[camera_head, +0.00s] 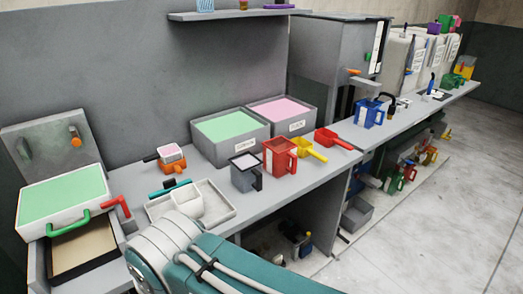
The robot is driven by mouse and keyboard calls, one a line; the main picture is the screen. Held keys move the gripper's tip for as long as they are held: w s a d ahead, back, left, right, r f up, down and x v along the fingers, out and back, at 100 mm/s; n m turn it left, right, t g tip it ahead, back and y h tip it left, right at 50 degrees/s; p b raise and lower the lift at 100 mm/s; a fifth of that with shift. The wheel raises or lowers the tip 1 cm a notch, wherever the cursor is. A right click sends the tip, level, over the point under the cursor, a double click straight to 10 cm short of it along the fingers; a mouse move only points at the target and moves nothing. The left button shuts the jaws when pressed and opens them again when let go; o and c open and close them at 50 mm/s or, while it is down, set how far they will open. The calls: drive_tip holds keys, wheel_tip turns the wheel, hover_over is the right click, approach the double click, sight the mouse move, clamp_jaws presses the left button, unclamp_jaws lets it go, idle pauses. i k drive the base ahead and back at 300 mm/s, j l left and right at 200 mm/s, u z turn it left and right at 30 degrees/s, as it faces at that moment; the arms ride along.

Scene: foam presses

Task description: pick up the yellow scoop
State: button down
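The yellow scoop (307,148) lies on the grey bench, between a red jug (280,158) on its left and a red scoop (333,139) on its right. Its handle points toward the bench's front edge. The red jug stands close beside it; I cannot tell whether they touch. My arm, teal and white, shows at the bottom, in front of the bench and to the left of the scoop. My gripper is not in view, so I cannot see whether it is open or shut.
Two grey bins, one with green (228,124) and one with pink contents (282,110), stand behind. A dark grey jug (244,174) and a grey tray (221,208) are to the left. A blue jug (369,112) is farther right. The bench front near the scoop is clear.

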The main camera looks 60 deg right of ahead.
sight(309, 153)
drive_tip(key=z, duration=2.2)
drive_tip(key=i+l+z, duration=0.2)
drive_tip(key=i+l, duration=0.15)
drive_tip(key=i+l+z, duration=0.15)
drive_tip(key=i+l, duration=0.15)
drive_tip(key=i, duration=0.3)
drive_tip(key=i+l+z, duration=0.2)
drive_tip(key=i, duration=0.3)
